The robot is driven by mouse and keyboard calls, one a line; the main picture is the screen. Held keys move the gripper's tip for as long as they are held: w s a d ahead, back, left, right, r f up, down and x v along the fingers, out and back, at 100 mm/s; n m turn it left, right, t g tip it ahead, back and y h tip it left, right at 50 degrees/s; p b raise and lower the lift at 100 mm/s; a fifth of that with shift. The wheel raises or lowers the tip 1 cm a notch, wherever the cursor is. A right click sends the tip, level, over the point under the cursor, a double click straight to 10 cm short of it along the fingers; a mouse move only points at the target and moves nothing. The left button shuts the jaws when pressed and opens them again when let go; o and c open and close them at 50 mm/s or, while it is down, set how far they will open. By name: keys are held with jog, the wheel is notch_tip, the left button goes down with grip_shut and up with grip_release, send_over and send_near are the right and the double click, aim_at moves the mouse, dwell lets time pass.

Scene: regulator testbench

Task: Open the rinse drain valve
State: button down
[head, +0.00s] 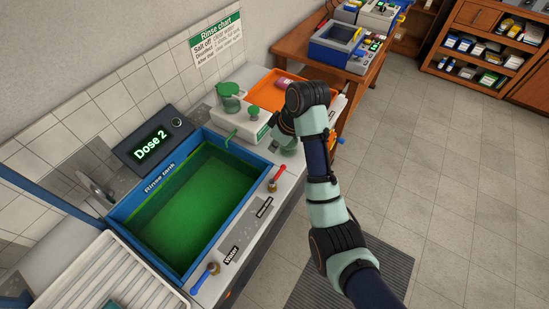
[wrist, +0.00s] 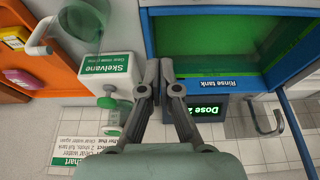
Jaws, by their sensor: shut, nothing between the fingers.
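The rinse tank (head: 150,199) is a blue-rimmed basin of green liquid, also in the wrist view (wrist: 235,83). On the ledge along its right side, a red lever valve (head: 278,174) stands near the far corner and a blue lever valve (head: 206,276) near the close corner. The blue one's label reads "Water"; the red one's label (head: 265,207) is too small to read. My gripper (wrist: 159,64) is shut and empty, above the bench beside the tank's far end, apart from both levers. In the head view my wrist mostly hides it. Neither lever shows in the wrist view.
A "Dose 2" display (head: 150,145) stands behind the tank. A white Skelvane box (wrist: 105,78), a clear jug (head: 231,97) and an orange tray (head: 268,94) lie beyond the tank's far end. A ribbed white drainer (head: 92,280) is at the near end. The floor at right is clear.

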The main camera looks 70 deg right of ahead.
jog(key=b, duration=0.2)
send_over(267, 169)
notch_tip(267, 169, down, 10)
jog(key=shift+r, duration=0.25)
jog(key=s, duration=0.2)
jog(key=shift+s+a, duration=0.25)
jog(key=shift+s, duration=0.15)
jog(key=shift+s+a+f, duration=0.1)
jog(key=shift+s+f, duration=0.05)
jog(key=shift+s, duration=0.35)
